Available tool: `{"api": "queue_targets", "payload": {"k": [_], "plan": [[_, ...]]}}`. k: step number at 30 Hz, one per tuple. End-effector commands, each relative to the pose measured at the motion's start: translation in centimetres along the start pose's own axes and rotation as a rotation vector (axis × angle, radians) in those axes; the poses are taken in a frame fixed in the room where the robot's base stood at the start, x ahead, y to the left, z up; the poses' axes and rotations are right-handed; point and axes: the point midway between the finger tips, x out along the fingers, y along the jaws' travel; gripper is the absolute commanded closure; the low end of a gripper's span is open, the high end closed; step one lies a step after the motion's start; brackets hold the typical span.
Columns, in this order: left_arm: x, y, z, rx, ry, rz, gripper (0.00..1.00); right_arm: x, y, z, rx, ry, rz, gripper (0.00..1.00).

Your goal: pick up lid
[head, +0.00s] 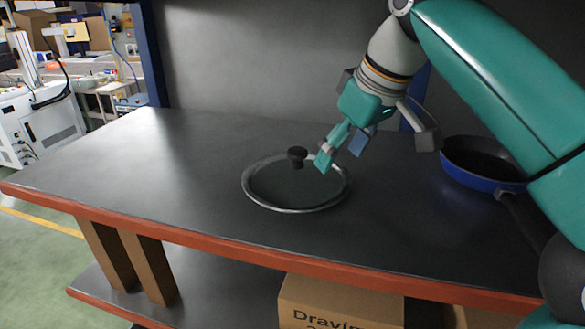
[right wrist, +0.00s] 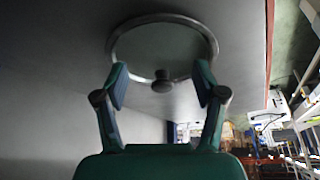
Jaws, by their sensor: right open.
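The lid (head: 290,190) lies flat on the dark tabletop, with a glassy disc, a metal rim and a black knob (head: 297,155) standing up in its middle. In the right wrist view the lid (right wrist: 165,48) lies beyond the fingertips, and its knob (right wrist: 163,84) shows between the two fingers. My right gripper (head: 342,150) is open and empty, above the right part of the lid and to the right of the knob. It also shows open in the right wrist view (right wrist: 162,85). My left gripper is not in view.
A blue pan (head: 484,182) stands on the table (head: 150,170) at the right, partly hidden by my right arm. The table's left side is clear up to its orange-red front edge. A cardboard box (head: 340,304) sits on the shelf below.

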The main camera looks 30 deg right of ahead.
Motion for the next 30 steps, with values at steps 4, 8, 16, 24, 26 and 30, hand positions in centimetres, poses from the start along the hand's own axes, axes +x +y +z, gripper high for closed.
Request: {"api": "queue_targets", "payload": {"k": [4,8,16,24,26,30], "plan": [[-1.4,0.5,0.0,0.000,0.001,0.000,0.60,1.1,-0.1,-3.4,-0.002,-0.004,-0.001,0.30],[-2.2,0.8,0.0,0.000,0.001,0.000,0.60,2.1,-0.1,-5.7,-0.002,-0.003,0.000,0.30],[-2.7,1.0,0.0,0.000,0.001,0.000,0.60,3.2,-0.1,-7.5,-0.001,-0.002,0.000,0.30],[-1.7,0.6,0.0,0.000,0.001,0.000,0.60,6.5,-0.1,-7.3,-0.001,-0.004,-0.001,0.30],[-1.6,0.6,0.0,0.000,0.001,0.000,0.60,7.3,-0.1,-7.4,-0.001,-0.003,-0.001,0.30],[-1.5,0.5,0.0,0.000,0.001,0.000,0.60,8.1,-0.1,-7.4,0.000,-0.001,-0.001,0.30]]}}
